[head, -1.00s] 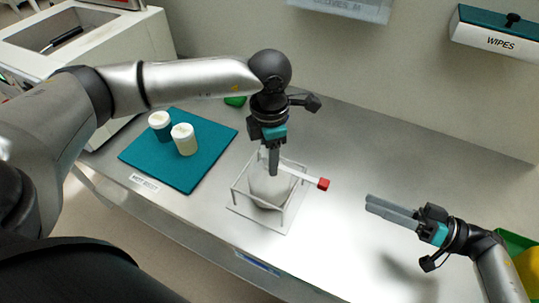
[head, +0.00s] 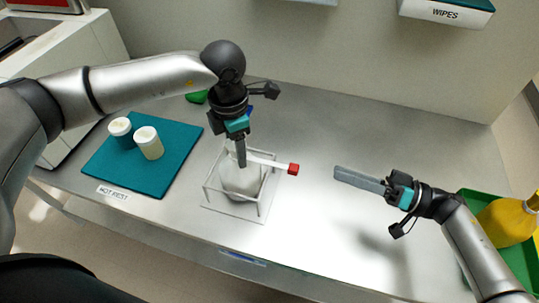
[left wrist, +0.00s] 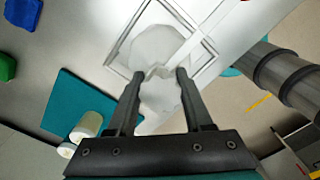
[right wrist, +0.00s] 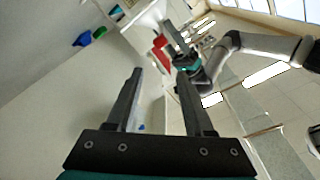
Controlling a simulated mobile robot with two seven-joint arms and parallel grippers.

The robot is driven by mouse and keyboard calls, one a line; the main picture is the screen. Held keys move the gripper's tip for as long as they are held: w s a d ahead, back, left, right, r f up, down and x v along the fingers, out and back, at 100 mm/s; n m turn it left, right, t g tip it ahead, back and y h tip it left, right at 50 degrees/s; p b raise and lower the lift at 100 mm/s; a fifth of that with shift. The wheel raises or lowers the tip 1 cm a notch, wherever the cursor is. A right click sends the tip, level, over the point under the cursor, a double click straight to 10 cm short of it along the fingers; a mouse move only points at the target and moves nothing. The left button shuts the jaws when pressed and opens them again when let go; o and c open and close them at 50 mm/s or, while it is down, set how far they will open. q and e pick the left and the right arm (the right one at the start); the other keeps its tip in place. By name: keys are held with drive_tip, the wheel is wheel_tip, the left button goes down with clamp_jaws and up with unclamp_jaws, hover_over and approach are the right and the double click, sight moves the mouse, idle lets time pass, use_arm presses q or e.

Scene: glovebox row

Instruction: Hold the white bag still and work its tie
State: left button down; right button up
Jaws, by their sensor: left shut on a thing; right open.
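The white bag (head: 240,182) stands inside a thin white open frame (head: 262,212) on the steel bench. My left gripper (head: 241,162) points down from above and is shut on the bag's gathered neck, as the left wrist view shows (left wrist: 160,74). The tie is a white strip (head: 265,161) running right from the neck to a red end (head: 293,169). My right gripper (head: 340,174) is to the right of the red end, apart from it, pointing left. Its fingers are open and empty in the right wrist view (right wrist: 160,72).
A teal mat (head: 160,182) at left holds two white-lidded jars (head: 149,143). A green tray (head: 470,205) with a yellow bottle (head: 507,222) is at far right. A wipes box (head: 445,12) is on the back wall.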

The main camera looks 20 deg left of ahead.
sight(290, 167)
drive_tip(key=s+a+f+m+t+h, duration=0.15)
drive_tip(key=s+a+m+t, duration=0.35)
drive_tip(key=m, duration=0.8)
drive_tip(key=shift+t, duration=0.3)
drive_tip(key=x, duration=0.3)
drive_tip(key=w+x, duration=0.1)
drive_tip(key=x, duration=0.6)
drive_tip(key=shift+w+d+f, duration=0.1)
drive_tip(key=shift+w+d, duration=0.05)
drive_tip(key=shift+w, duration=0.25)
drive_tip(key=shift+c, duration=0.3)
clamp_jaws()
